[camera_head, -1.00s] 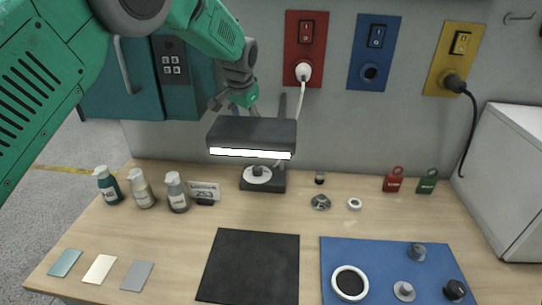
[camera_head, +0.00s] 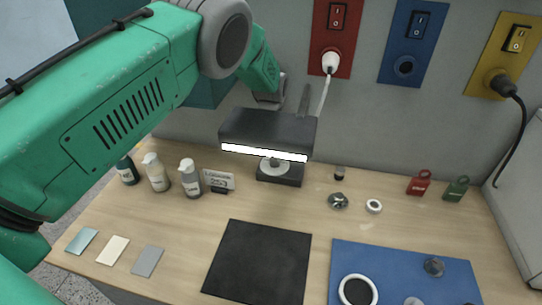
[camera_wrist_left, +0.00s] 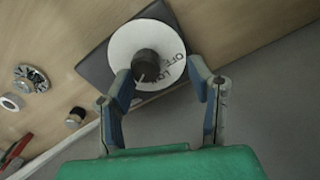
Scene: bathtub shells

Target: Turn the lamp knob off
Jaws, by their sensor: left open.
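The desk lamp (camera_head: 268,132) stands at the back of the table, its black head lit with a white strip. Its base (camera_head: 280,177) carries a white dial with a dark knob, partly hidden under the head. In the left wrist view the dark lamp knob (camera_wrist_left: 146,64) sits on the white dial (camera_wrist_left: 165,45), which bears printed letters including OFF and LOW. My left gripper (camera_wrist_left: 165,85) is open, its two fingers apart on either side of the dial's near edge, with the knob closer to the left finger. In the head view its fingers are hidden behind the lamp head. My right gripper is not in view.
Red, blue and yellow wall panels (camera_head: 333,35) hold switches, with plugs in the red and yellow ones. Several bottles (camera_head: 190,178) and a small sign (camera_head: 218,180) stand left of the lamp. A metal part (camera_head: 338,201) and a white ring (camera_head: 374,206) lie right of it.

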